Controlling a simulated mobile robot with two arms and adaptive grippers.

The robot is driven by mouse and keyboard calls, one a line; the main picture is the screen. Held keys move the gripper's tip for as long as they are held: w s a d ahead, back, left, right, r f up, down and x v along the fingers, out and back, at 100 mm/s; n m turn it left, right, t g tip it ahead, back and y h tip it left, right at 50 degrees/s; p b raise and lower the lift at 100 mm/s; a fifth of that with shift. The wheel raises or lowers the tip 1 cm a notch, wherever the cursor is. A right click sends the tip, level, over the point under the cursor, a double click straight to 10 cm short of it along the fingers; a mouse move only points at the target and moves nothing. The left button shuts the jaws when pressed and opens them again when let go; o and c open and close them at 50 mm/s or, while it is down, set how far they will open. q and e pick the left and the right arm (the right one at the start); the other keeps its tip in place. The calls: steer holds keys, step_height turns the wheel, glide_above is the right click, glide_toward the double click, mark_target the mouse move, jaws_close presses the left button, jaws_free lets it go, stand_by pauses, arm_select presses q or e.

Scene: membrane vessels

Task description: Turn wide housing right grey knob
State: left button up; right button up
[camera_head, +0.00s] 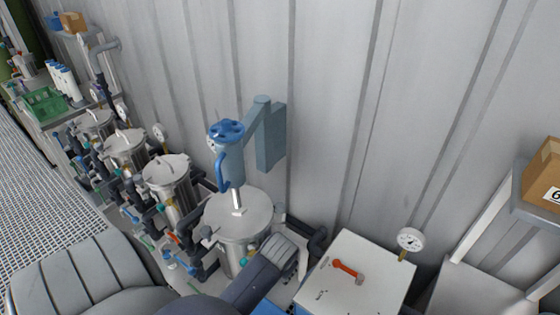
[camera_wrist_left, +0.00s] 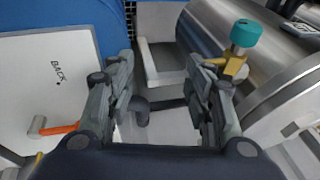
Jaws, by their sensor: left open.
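The wide housing is most likely the broad steel vessel (camera_head: 238,218) with a flat round lid, below the blue wall unit. A small grey knob (camera_head: 280,210) shows at its right side and another grey knob (camera_head: 206,232) at its left. My left gripper (camera_head: 298,262) is at the vessel's lower right, below the right knob. In the left wrist view my left gripper (camera_wrist_left: 160,78) is open, its fingers apart. A dark grey rounded part (camera_wrist_left: 142,108) shows between or behind the fingers; I cannot tell whether it is the knob. My right gripper is out of view.
A teal-knobbed valve (camera_wrist_left: 246,34) shows by the right finger. Several smaller vessels (camera_head: 168,172) line the wall at left.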

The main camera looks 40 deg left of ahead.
mark_target(280, 205)
arm_select(q)
steer(key=w+a+r+n, duration=0.1)
steer(key=w+a+r, duration=0.1)
steer(key=a+r, duration=0.1)
steer(key=w+a+r+n+g+p, duration=0.1)
steer(key=w+a+r+n, duration=0.1)
steer(key=a+r, duration=0.2)
steer(key=w+a+r+n, duration=0.2)
steer(key=a+r, duration=0.1)
steer(key=r, duration=0.2)
steer(key=shift+w+a+y, duration=0.25)
steer(key=shift+y, duration=0.15)
steer(key=w+r+n+h, duration=0.1)
steer(key=w+r+n+g+h, duration=0.1)
steer(key=w+r, duration=0.1)
steer(key=w+r+n+h+b, duration=0.1)
steer(key=w, duration=0.1)
steer(key=shift+w+r+n+g+h, duration=0.15)
steer(key=shift+w+n+g+h, duration=0.1)
steer(key=shift+n+g+h, duration=0.15)
step_height(280, 205, down, 6)
steer(key=shift+w+f+p, duration=0.1)
steer(key=shift+p, duration=1.15)
steer(key=shift+f, duration=0.5)
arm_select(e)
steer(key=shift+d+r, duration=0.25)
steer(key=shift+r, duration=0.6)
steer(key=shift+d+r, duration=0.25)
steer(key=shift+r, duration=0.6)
